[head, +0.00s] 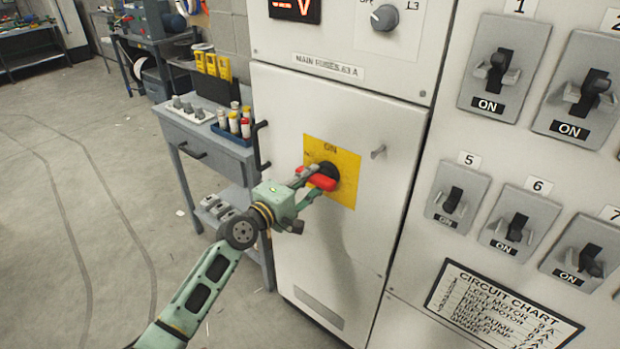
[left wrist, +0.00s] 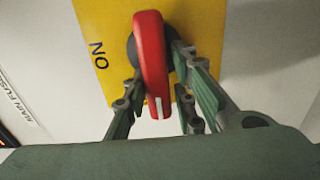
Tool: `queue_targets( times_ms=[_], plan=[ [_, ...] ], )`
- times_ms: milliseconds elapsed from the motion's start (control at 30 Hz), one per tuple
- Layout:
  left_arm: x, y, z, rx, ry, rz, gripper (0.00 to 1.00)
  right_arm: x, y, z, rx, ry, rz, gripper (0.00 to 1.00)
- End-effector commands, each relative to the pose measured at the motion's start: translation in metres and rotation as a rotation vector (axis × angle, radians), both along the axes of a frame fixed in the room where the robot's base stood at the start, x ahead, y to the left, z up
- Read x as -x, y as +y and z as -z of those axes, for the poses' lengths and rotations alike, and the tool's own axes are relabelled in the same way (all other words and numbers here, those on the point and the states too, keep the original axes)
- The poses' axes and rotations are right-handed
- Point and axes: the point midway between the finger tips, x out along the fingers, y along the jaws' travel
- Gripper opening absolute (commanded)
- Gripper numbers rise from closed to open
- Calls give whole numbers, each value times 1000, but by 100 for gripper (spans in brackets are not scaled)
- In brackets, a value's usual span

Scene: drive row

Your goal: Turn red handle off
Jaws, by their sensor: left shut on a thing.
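The red handle (head: 322,181) sits on a dark round hub in front of a yellow plate (head: 346,192) on the grey cabinet door. The plate reads "ON" at its top. In the head view the handle lies roughly sideways, partly hidden by my gripper. My left gripper (head: 310,184) is at the handle, with its fingers on either side of it. In the left wrist view the red handle (left wrist: 152,65) stands between the two fingers, and my left gripper (left wrist: 160,100) is shut on it. My right gripper is not in view.
A small latch (head: 378,152) sticks out right of the plate. Breaker switches (head: 452,198) labelled ON fill the panel at right, above a circuit chart (head: 500,310). A grey workbench (head: 205,140) with tools stands left of the cabinet.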

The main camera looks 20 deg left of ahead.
Motion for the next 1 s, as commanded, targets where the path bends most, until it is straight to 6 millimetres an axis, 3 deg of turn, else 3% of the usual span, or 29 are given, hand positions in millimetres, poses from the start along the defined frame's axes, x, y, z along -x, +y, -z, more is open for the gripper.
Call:
queue_targets(
  times_ms=[33, 300, 333, 500, 1000],
  plan=[
    [-2, 1, -10, 19, -14, -3, 0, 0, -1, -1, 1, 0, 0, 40],
    [-2, 1, -11, 23, -15, -4, 0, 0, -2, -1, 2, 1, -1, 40],
    [-2, 1, -11, 23, -15, -4, 26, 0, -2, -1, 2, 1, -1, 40],
    [-2, 1, -10, 18, -15, -4, 39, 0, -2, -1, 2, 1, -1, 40],
    [6, 3, -3, 8, -4, -2, 39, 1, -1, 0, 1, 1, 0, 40]
  ],
)
